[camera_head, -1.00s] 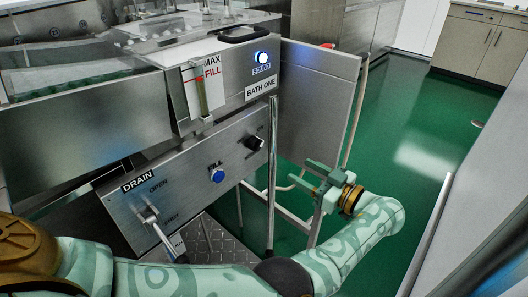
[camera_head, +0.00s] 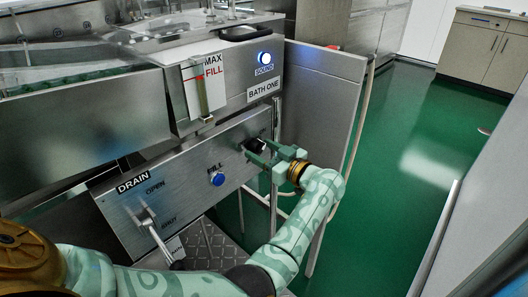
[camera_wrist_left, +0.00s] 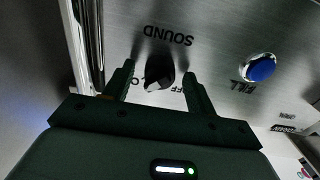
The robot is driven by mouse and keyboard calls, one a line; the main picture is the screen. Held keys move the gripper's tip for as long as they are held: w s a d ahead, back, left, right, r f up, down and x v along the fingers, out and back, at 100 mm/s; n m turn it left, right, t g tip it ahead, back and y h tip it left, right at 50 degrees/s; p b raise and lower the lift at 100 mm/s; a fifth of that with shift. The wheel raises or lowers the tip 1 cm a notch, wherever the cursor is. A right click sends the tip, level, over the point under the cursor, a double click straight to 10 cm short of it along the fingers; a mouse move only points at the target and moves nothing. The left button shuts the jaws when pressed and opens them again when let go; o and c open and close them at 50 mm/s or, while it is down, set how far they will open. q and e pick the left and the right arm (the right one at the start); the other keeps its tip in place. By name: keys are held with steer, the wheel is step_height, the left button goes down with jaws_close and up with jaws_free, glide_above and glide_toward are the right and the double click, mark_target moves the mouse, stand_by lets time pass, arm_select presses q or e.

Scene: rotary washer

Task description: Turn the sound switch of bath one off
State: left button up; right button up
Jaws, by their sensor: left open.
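The sound switch of bath one is a black rotary knob (camera_head: 254,146) at the right end of the sloped lower steel panel. In the left wrist view the knob (camera_wrist_left: 158,70) sits below an upside-down SOUND label (camera_wrist_left: 168,36), with a light pointer facing down and slightly left. Lettering beside it is partly hidden, so its setting is hard to read. My left gripper (camera_head: 264,153) is open, its fingers on either side of the knob, with gaps visible in the wrist view. My right gripper is not in view.
A blue FILL button (camera_head: 217,179) is left of the knob on the same panel. The DRAIN lever (camera_head: 158,235) is further left. A steel side panel (camera_head: 322,110) stands just right of the bath. Green floor is open at right.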

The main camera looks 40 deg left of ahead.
arm_select(q)
steer(key=c, duration=1)
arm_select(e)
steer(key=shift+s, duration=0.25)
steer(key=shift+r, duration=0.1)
arm_select(q)
steer(key=shift+n, duration=1.1)
steer(key=n, duration=1.5)
steer(key=shift+w+n, duration=0.1)
steer(key=shift+n, duration=0.2)
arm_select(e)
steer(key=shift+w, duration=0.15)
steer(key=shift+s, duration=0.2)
